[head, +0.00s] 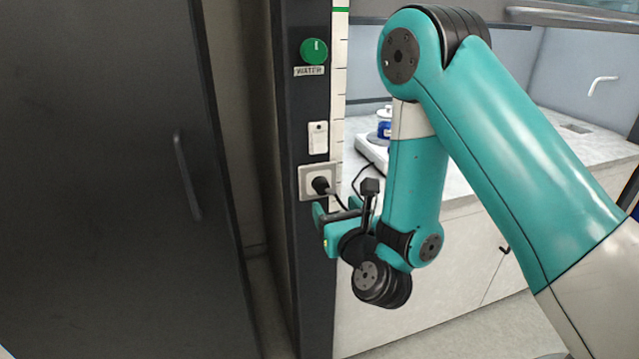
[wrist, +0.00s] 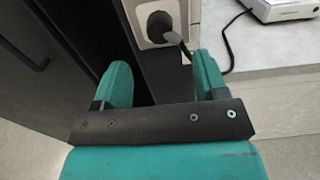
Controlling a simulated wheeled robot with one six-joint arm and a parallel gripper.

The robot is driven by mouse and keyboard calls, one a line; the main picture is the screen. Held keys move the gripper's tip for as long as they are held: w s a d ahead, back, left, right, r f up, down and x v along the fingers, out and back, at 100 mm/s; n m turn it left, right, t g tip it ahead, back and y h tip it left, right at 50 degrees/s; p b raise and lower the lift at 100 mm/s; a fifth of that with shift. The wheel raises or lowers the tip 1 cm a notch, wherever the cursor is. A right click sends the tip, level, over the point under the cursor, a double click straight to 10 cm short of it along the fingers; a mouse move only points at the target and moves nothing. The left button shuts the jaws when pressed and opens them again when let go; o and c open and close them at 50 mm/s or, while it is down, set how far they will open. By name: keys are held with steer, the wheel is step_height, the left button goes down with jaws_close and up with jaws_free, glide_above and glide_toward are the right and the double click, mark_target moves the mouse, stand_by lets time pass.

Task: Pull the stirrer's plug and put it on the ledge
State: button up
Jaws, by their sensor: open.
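The black plug (head: 321,184) sits in the white wall socket (head: 305,181) on the dark post, below a white switch. In the wrist view the plug (wrist: 163,24) shows in the socket (wrist: 148,12) beyond the fingertips. Its dark cable runs right to the white stirrer (head: 372,152) on the bench, which also shows in the wrist view (wrist: 284,8). My gripper (head: 338,218) is open and empty, just below the socket; in the wrist view its two teal fingers (wrist: 160,76) stand apart, short of the plug. The bench top (wrist: 270,52) lies right of the post; I cannot tell which surface is the ledge.
The green WATER knob (head: 313,51) and the white switch (head: 318,138) are on the post above the socket. A dark door with a handle (head: 186,175) stands at left. A blue-labelled vessel (head: 384,124) stands on the stirrer. White cabinet fronts are below the bench.

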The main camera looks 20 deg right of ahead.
mark_target(323, 190)
steer(key=w+p, duration=0.5)
steer(key=w, duration=0.3)
steer(key=shift+b, duration=0.7)
stand_by(1.0)
jaws_close()
steer(key=shift+f, duration=0.1)
steer(key=shift+s+b, duration=1.1)
steer(key=shift+b, duration=0.6)
steer(key=shift+s+b, duration=1.85)
steer(key=shift+b, duration=0.2)
